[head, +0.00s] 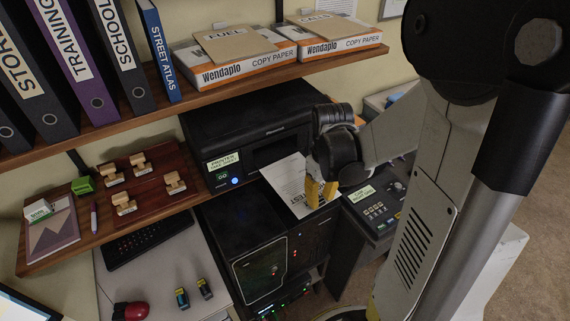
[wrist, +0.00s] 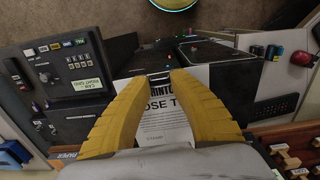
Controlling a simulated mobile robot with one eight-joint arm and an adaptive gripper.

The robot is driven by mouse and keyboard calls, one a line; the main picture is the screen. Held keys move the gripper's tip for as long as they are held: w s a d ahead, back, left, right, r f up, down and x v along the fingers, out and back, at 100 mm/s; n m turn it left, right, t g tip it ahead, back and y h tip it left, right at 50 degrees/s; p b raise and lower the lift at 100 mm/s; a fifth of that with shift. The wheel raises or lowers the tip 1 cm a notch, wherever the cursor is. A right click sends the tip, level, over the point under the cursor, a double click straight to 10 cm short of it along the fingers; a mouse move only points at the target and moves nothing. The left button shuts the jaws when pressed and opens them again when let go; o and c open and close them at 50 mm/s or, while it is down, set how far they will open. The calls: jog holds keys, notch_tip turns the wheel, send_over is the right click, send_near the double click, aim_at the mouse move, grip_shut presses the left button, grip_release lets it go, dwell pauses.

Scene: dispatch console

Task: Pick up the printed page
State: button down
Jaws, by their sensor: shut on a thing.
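The printed page (head: 287,185) is a white sheet with dark text, sticking out of the front of the black printer (head: 257,125) above a dark cabinet. My gripper (head: 321,192), with yellow fingers, is at the page's right edge in the head view. In the wrist view my gripper (wrist: 160,77) has its fingertips close together on the edge of the page (wrist: 163,115), shut on it. Part of the page is hidden behind the fingers, and its far end is at the printer's slot.
A wooden shelf (head: 120,121) with binders and copy paper boxes (head: 235,70) hangs above the printer. A control panel (head: 376,208) stands to the right. Wooden stamps (head: 124,203), a keyboard (head: 150,240) and a red mouse (head: 136,311) lie to the left.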

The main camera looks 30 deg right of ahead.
jog(key=shift+r+p, duration=2.75)
jog(key=shift+r, duration=1)
jog(key=shift+f, duration=0.15)
